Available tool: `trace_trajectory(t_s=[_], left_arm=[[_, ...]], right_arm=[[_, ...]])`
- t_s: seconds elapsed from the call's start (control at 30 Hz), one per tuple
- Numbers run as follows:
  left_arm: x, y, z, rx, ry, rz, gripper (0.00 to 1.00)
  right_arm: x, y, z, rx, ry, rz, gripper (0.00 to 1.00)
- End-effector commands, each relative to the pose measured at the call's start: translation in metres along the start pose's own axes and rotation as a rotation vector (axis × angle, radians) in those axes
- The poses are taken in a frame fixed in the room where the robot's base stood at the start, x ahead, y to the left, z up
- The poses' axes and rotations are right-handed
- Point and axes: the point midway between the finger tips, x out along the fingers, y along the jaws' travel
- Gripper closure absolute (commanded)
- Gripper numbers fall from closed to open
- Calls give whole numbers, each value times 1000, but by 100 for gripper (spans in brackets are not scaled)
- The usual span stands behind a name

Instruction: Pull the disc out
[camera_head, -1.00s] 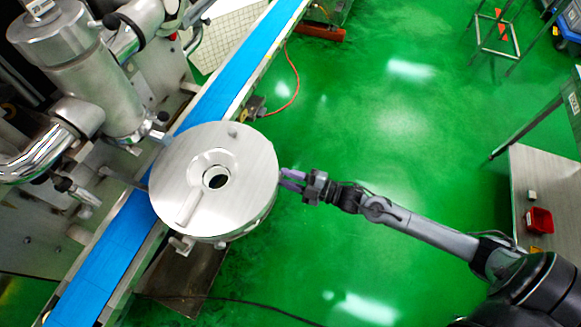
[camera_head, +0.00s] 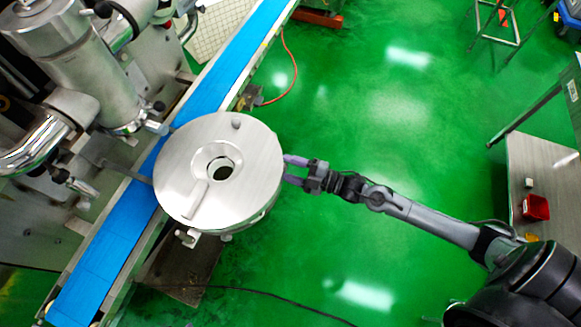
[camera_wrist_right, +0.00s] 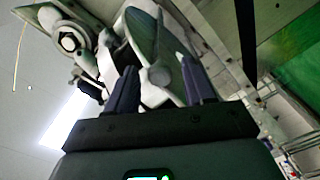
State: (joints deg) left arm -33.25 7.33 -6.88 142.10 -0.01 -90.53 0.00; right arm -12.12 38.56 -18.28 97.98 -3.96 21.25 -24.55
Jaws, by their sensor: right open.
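The disc (camera_head: 255,165) is a wide, round, silver metal plate with a raised ring, a dark centre hole, a small knob and a flat bar on top. It sits in the middle of the head view, partly over the blue belt. My right gripper (camera_head: 287,169) is open, with its two purple fingers at the disc's right edge; I cannot tell whether they touch it. In the right wrist view, grey metal parts show between and behind the spread fingers (camera_wrist_right: 160,85). I cannot tell which of these belong to the disc. My left gripper is not in view.
The blue conveyor belt (camera_head: 108,250) runs diagonally beneath the disc. Metal machine housings and pipes (camera_head: 75,65) crowd the left. Open green floor (camera_head: 385,130) lies to the right.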

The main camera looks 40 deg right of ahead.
Motion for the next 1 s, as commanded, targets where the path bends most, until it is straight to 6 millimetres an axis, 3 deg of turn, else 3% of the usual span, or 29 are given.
trace_trajectory(t_s=[0.23,0.7,1.0], left_arm=[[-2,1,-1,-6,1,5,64],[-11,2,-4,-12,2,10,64],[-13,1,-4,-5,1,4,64]], right_arm=[[-16,-1,0,0,-1,-3,47],[-91,0,0,1,-1,-2,47],[-108,0,0,0,1,-1,47]])
